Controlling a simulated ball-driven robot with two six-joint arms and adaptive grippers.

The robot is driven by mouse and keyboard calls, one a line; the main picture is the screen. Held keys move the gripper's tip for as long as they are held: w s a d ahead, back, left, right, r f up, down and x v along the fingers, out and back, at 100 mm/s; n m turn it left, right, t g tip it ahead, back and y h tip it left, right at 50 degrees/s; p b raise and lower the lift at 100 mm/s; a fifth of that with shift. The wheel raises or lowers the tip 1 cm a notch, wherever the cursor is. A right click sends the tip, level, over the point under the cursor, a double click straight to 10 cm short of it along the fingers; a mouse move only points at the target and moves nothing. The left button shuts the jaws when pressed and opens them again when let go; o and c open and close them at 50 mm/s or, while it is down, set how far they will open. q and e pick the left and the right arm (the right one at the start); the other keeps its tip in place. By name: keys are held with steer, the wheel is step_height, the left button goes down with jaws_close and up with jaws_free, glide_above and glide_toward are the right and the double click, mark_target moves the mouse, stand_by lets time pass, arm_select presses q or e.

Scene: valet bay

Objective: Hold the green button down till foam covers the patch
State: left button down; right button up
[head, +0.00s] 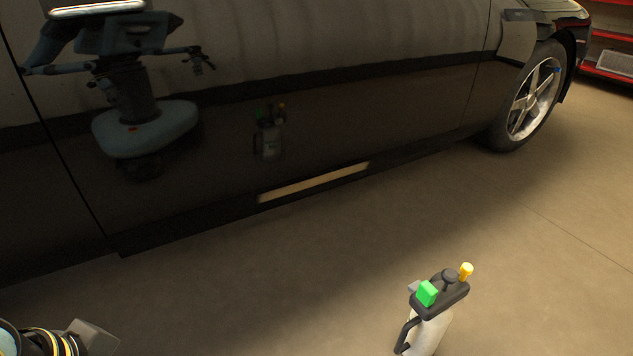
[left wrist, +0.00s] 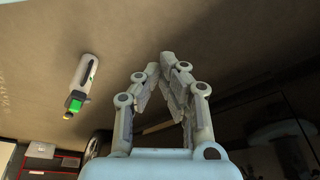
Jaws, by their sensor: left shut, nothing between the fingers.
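The green button (head: 427,293) sits on the dark top of a pale spray bottle (head: 430,330), upright on the floor at the lower right in the head view. The bottle (left wrist: 87,72) and green button (left wrist: 75,105) also show in the left wrist view, left of my gripper and apart from it. The patch (head: 313,182) is a long tan strip low on the dark car's sill, with no foam visible on it. My left gripper (left wrist: 161,64) is shut and empty, its fingertips together. In the head view only part of my left arm shows at lower left. My right gripper is out of view.
The dark car (head: 300,100) fills the upper head view, its door reflecting the robot and bottle. A wheel (head: 530,105) stands at right. The floor around the bottle is clear.

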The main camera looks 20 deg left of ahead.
arm_select(q)
steer(key=shift+f+b, duration=0.45)
steer(key=shift+f, duration=2.05)
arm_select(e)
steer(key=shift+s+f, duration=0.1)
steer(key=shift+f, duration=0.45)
arm_select(q)
steer(key=shift+f+p, duration=0.7)
steer(key=shift+f, duration=1.1)
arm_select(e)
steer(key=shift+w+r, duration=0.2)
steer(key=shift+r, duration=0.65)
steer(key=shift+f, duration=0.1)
arm_select(q)
step_height(320, 180, up, 7)
steer(key=p, duration=0.9)
steer(key=shift+p, duration=0.35)
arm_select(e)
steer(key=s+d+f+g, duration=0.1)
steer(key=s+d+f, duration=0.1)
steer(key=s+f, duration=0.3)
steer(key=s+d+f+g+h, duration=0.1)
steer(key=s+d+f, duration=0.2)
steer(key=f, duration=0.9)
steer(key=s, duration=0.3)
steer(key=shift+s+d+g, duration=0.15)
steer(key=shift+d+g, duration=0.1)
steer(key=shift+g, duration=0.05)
